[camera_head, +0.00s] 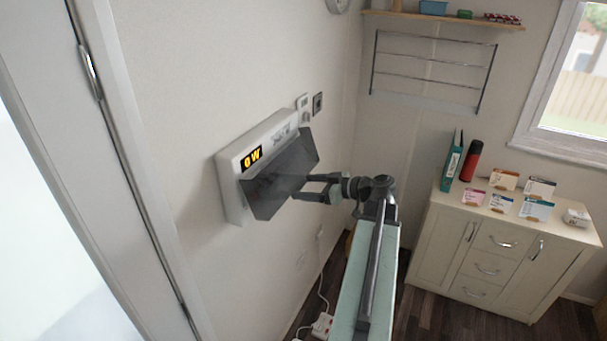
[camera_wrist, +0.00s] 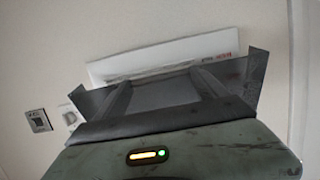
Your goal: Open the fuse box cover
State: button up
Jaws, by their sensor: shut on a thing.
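The fuse box (camera_head: 232,180) is a white box on the wall, left of centre in the head view, with a yellow-on-black display. Its dark, see-through cover (camera_head: 275,180) stands tilted out from the front of the box, leaving a gap at the top. My gripper (camera_head: 302,188) reaches in from the right and is shut on the cover. In the wrist view the cover (camera_wrist: 258,75) spans the middle, with the white box (camera_wrist: 150,58) behind it and my gripper's two fingers (camera_wrist: 160,92) against it. The fingertips are hard to make out.
Switches (camera_head: 317,103) sit on the wall right of the box. A cream cabinet (camera_head: 490,250) at the right carries a red flask (camera_head: 471,160), a green binder (camera_head: 452,162) and several small boxes. A door frame (camera_head: 125,150) stands at the left. A white cable lies low by the wall.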

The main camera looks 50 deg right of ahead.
jog(key=s+d+r+p, duration=0.1)
jog(key=s+r+p, duration=0.2)
jog(key=r+p, duration=0.7)
jog(key=shift+s+r, duration=0.2)
jog(key=shift+r, duration=0.8)
jog(key=o, duration=1.8)
jog(key=shift+o, duration=1)
jog(key=shift+w, duration=0.1)
jog(key=s+f+p+v, duration=0.1)
jog(key=f+v, duration=0.2)
jog(key=v, duration=1.3)
jog(key=shift+s+d+p, duration=0.15)
jog(key=shift+s+p, duration=0.05)
jog(key=shift+p, duration=0.15)
